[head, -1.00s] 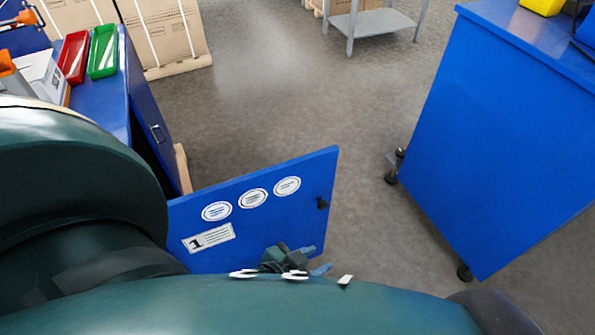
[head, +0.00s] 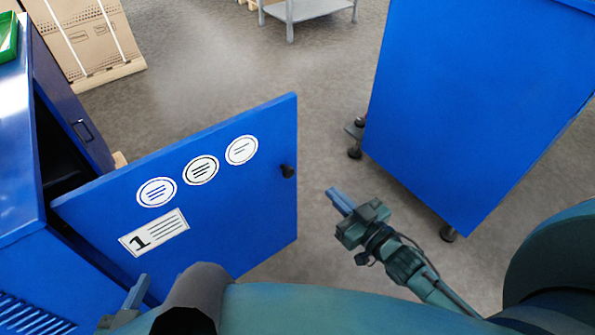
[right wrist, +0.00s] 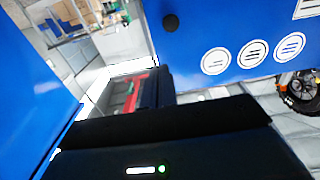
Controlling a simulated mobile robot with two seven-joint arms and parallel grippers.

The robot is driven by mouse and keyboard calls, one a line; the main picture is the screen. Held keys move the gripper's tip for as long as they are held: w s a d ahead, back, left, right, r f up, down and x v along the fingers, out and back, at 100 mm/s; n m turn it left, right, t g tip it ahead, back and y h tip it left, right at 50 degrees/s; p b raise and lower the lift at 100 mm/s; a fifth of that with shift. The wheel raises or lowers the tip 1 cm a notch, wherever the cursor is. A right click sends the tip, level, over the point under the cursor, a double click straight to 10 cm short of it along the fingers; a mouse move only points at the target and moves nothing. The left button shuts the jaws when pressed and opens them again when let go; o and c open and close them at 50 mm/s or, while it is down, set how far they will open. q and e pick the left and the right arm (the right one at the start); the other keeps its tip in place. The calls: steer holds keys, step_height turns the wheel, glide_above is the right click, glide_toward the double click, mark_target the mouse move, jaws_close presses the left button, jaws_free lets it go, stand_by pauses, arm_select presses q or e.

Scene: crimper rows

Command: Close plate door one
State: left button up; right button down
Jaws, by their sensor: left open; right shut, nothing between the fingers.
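Plate door one (head: 225,215) is a blue panel with a "1" label, three round white stickers and a black knob (head: 288,171) near its free edge. It stands open, swung out from the blue cabinet (head: 18,150) at the left. My right gripper (head: 338,200) is shut and empty, to the right of the door's free edge and apart from it in the head view. The door (right wrist: 225,25) and its knob (right wrist: 170,22) also show at the top of the right wrist view. My left gripper (head: 137,292) is open by the door's lower left; its fingers are partly hidden.
A second blue cabinet (head: 460,110) on casters stands at the right. A grey cart (head: 300,12) and cardboard boxes (head: 85,40) stand at the back. Grey floor (head: 250,60) lies open behind the door. My own arms cover the bottom edge.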

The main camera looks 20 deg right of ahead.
mark_target(291, 151)
steer(key=b+x, duration=0.1)
steer(key=x, duration=1.2)
steer(key=shift+w+a+b, duration=0.1)
steer(key=shift+w+b, duration=0.3)
steer(key=shift+w, duration=0.1)
